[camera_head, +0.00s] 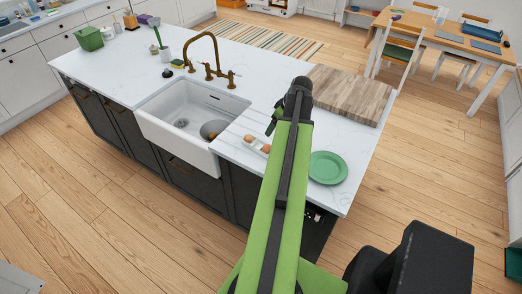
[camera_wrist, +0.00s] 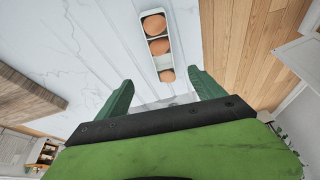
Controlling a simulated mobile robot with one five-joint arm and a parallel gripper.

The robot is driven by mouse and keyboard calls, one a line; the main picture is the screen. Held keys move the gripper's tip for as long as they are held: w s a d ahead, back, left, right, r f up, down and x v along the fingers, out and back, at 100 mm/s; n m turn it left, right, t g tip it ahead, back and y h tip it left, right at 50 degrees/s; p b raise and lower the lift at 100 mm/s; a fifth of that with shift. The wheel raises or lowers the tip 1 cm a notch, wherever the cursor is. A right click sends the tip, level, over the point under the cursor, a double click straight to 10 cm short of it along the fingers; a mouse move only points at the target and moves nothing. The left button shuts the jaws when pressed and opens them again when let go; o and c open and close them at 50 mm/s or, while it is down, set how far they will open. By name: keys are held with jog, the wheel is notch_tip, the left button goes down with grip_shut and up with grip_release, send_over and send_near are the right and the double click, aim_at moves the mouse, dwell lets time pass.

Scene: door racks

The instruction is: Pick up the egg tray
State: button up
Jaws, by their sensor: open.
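The egg tray (camera_head: 256,145) is a narrow white tray holding brown eggs. It lies on the white island counter, right of the sink, and is partly hidden by my green arm in the head view. In the wrist view the tray (camera_wrist: 156,57) shows three eggs in a row, ahead of my gripper. My gripper (camera_wrist: 158,85) is open, with its two green fingers apart and nothing between them. The tray's near end lies just beyond the gap between the fingertips. In the head view my gripper (camera_head: 273,120) is mostly hidden behind the end of my arm.
A green plate (camera_head: 328,167) lies right of my arm on the counter. A wooden cutting board (camera_head: 350,94) lies behind it. The white sink (camera_head: 190,125) with a brass faucet (camera_head: 208,60) and a round bowl inside is to the left. Open wooden floor surrounds the island.

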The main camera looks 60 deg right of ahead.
aim_at(267, 145)
jog(key=b+x, duration=1)
jog(key=x, duration=0.2)
jog(key=shift+s+f+b, duration=0.1)
jog(key=shift+s+b, duration=0.1)
jog(key=shift+b, duration=0.15)
jog(key=shift+w+f, duration=0.1)
jog(key=shift+w, duration=0.05)
jog(key=b+x, duration=0.5)
jog(key=shift+a+f, duration=0.15)
jog(key=shift+a, duration=0.15)
jog(key=shift+r, duration=0.2)
jog(key=shift+c, duration=0.2)
jog(key=c, duration=1.5)
